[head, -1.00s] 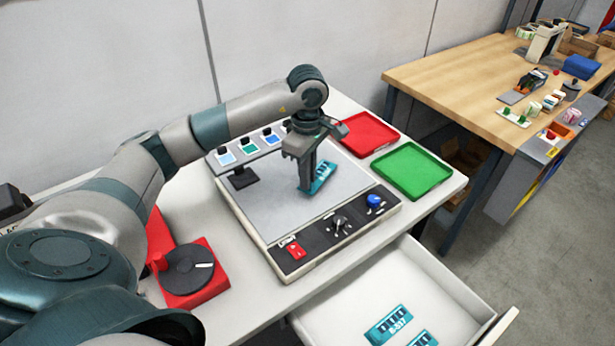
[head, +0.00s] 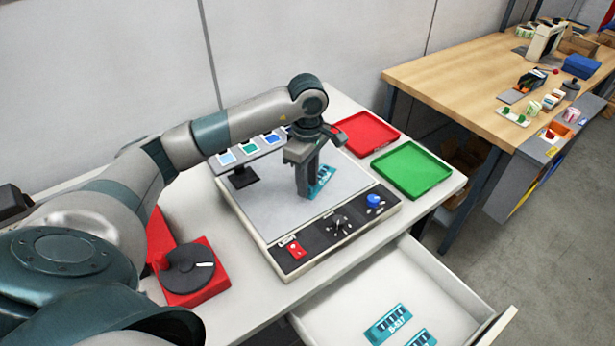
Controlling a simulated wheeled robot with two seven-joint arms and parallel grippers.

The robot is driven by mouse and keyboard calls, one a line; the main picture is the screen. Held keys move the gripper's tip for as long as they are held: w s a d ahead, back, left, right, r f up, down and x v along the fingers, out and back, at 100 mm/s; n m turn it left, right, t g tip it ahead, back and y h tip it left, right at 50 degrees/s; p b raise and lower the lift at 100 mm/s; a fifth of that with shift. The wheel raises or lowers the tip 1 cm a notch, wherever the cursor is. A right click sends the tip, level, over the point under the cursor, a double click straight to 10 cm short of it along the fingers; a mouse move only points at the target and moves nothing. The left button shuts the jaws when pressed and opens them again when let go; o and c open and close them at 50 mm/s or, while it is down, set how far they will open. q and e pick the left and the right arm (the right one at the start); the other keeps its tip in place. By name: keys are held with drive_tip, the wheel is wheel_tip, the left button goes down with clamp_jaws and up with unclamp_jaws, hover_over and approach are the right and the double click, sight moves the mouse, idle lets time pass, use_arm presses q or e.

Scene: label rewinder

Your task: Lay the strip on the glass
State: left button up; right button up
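A teal strip (head: 321,181) with dark windows is at the right part of the grey glass plate (head: 265,208) of the rewinder panel. My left gripper (head: 303,192) points down over the glass and its fingers are at the strip's near left end, seemingly shut on it. The fingers hide part of the strip. The strip looks very low over the glass; I cannot tell whether it touches. Two more teal strips, a whole one (head: 388,325) and one cut by the picture edge (head: 420,340), lie in the open drawer (head: 350,305). My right gripper is not in view.
A red tray (head: 366,133) and a green tray (head: 411,170) stand right of the glass. A control strip with a blue knob (head: 373,201) and a red switch (head: 296,250) borders its front. A red unit with a dark disc (head: 188,271) stands left. The glass's left part is clear.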

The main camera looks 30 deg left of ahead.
use_arm(q)
drive_tip(key=shift+r, duration=0.1)
drive_tip(key=shift+r, duration=0.25)
wheel_tip(320, 180, up, 12)
drive_tip(key=b, duration=0.3)
drive_tip(key=shift+f, duration=0.2)
idle(0.9)
